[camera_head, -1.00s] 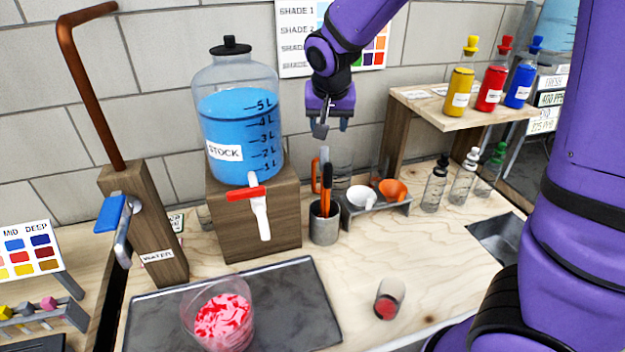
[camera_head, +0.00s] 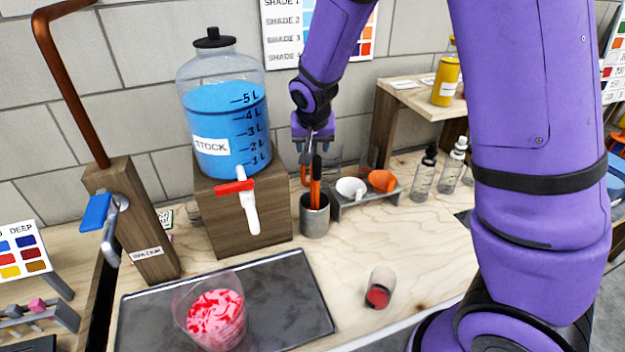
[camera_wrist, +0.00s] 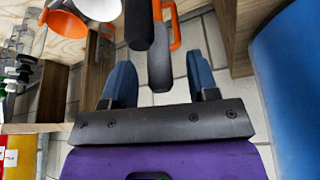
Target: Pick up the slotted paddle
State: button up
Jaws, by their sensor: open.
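Several upright tools stand in a grey metal cup (camera_head: 314,220) on the bench. Their lower ends are hidden inside it, so I cannot tell which is the slotted paddle. An orange-and-black handle (camera_head: 316,182) shows in the head view. In the wrist view I see a grey handle (camera_wrist: 159,72), a black handle (camera_wrist: 139,24) and an orange hooked part (camera_wrist: 173,25). My gripper (camera_head: 312,150) is just above the cup, at the tool tops. Its blue fingers are open (camera_wrist: 157,62), with the grey handle appearing between them; contact is not clear.
The stock jar (camera_head: 226,120) on its wooden block (camera_head: 225,215) stands close left of the cup. A small rack (camera_head: 366,203) with white and orange cups is close right. A tumbler (camera_head: 380,288) and a pink-filled bucket (camera_head: 210,315) stand in front.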

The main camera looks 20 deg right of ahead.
jog(key=shift+w+f, duration=0.15)
jog(key=shift+f, duration=0.15)
jog(key=shift+c, duration=0.2)
grip_shut()
jog(key=shift+r, duration=0.1)
